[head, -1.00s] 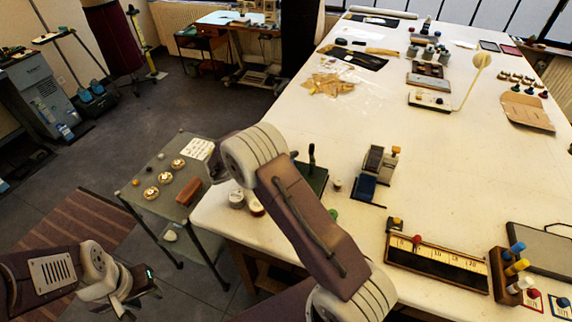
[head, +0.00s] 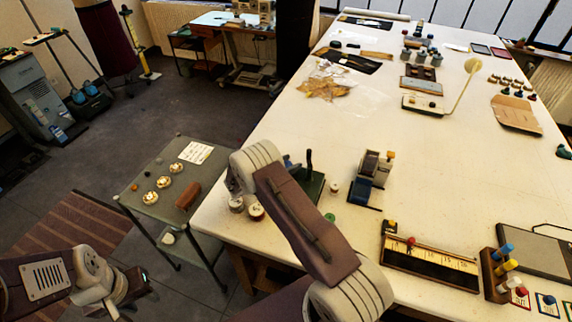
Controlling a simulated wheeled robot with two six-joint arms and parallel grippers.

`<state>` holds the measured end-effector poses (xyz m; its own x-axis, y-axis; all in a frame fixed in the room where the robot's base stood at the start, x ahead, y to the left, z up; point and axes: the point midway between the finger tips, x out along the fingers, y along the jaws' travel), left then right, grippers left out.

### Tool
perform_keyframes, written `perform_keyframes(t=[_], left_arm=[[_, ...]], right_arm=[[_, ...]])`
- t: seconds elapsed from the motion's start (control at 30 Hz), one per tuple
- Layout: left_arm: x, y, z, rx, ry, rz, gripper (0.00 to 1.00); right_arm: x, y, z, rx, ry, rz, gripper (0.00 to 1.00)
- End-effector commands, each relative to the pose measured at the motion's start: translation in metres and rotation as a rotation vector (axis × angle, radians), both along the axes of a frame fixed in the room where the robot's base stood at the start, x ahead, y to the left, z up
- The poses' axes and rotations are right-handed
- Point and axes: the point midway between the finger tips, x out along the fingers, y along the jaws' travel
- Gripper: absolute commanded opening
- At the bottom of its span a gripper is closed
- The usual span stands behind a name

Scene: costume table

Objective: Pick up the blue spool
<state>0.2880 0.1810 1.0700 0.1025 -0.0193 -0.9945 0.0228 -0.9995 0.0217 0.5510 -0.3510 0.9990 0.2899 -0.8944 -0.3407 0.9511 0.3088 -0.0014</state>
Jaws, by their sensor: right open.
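A blue spool (head: 503,249) sits at the upper end of a small wooden rack (head: 490,275) at the right front of the table, in line with a yellow spool (head: 505,266) and a white one (head: 502,286). My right arm reaches up over the table's near left corner, well left of the rack. My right gripper (head: 289,163) is mostly hidden behind its own arm, near a green block with a dark handle; it is open and far from the spool. My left gripper (head: 135,287) hangs low at the left, off the table; its jaws are too unclear to read.
A ruler tray (head: 430,262) lies left of the rack. A tablet-like board (head: 535,250) and a card with a blue round mark (head: 546,303) are at the right. A blue-based device (head: 368,185) stands mid-table. A side trolley (head: 150,205) stands left of the table.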

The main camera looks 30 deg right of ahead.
Motion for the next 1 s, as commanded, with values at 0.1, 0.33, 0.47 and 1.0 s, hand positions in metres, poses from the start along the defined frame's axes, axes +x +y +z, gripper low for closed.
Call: perform_keyframes(t=[0.1, 0.33, 0.47, 1.0], left_arm=[[0.000, 0.000, 0.002, 0.000, 0.000, 0.000, 0.36], [0.000, 0.000, 0.001, 0.000, 0.001, 0.000, 0.36], [0.000, 0.000, 0.001, 0.000, 0.000, 0.000, 0.36], [0.000, 0.000, -0.008, 0.000, 0.000, 0.000, 0.36]], right_arm=[[0.002, -0.008, -0.003, 0.001, 0.001, -0.001, 0.45], [0.002, -0.008, -0.004, 0.001, 0.001, 0.000, 0.31], [0.002, -0.008, -0.004, 0.001, 0.001, 0.000, 0.00], [0.003, -0.007, 0.043, 0.001, -0.006, 0.000, 0.00]])
